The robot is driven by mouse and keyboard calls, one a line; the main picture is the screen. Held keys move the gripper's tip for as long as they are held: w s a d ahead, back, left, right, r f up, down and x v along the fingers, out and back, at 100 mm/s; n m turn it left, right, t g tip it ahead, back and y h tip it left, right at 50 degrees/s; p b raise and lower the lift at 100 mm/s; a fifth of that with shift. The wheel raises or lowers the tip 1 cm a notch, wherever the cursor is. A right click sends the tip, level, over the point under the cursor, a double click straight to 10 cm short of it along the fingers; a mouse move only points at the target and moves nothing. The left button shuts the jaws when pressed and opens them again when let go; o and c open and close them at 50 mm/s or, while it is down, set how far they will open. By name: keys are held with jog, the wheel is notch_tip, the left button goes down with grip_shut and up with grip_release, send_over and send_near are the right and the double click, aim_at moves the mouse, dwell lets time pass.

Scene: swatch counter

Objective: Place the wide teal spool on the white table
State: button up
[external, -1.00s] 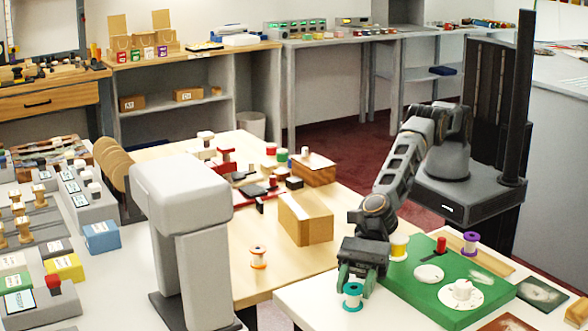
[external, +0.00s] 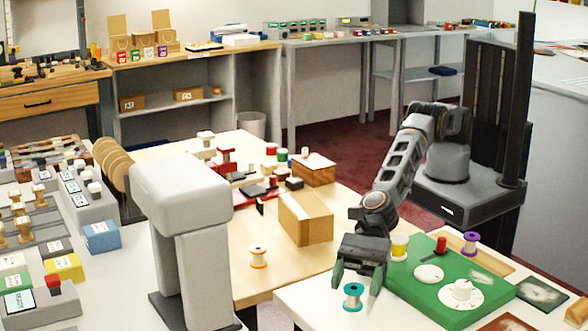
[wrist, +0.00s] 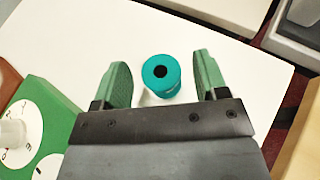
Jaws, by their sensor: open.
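The wide teal spool (external: 352,297) stands upright on the white table (external: 318,300), near its left edge in the external view. In the wrist view the teal spool (wrist: 161,74) shows from above, with a dark centre hole. My gripper (external: 357,284) is open. Its two green fingers stand on either side of the spool, with a gap on each side, in the wrist view (wrist: 162,80). The spool touches neither finger there. The white table (wrist: 235,60) is bare around the spool.
A green board (external: 437,285) with a white dial (external: 462,291) and a red peg lies right of my gripper. A yellow spool (external: 399,247) and a purple spool (external: 470,243) stand nearby. An orange spool (external: 258,256) stands on the wooden table left of the white one.

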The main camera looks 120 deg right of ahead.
jog(key=shift+s+d+r+b, duration=0.1)
jog(key=shift+s+d+b, duration=0.4)
jog(key=shift+b, duration=0.55)
jog(key=shift+s+d+r+b, duration=0.1)
jog(key=shift+s+d+b, duration=0.15)
jog(key=shift+s+b, duration=0.55)
notch_tip(320, 180, up, 7)
jog(key=p, duration=0.6)
jog(key=s+d+r+n+g, duration=0.1)
jog(key=s+d+r+n, duration=0.5)
jog(key=d+r+n, duration=0.45)
jog(key=s+d+f+n+g+h, duration=0.1)
jog(key=s+d+n+g+h, duration=0.1)
jog(key=s+d+n, duration=0.4)
jog(key=s+d+f+n+g+h, duration=0.2)
jog(key=s+d+n, duration=0.4)
jog(key=s+d, duration=0.6)
jog(key=s+d+f+n+g+h, duration=0.1)
jog(key=s+d+n, duration=0.5)
jog(key=s, duration=1.1)
jog(key=d+g+h, duration=0.1)
jog(key=d+h, duration=0.1)
jog(key=d, duration=0.1)
jog(key=shift+s+f+h, duration=0.15)
jog(key=shift+f+h, duration=0.15)
jog(key=shift+h, duration=0.1)
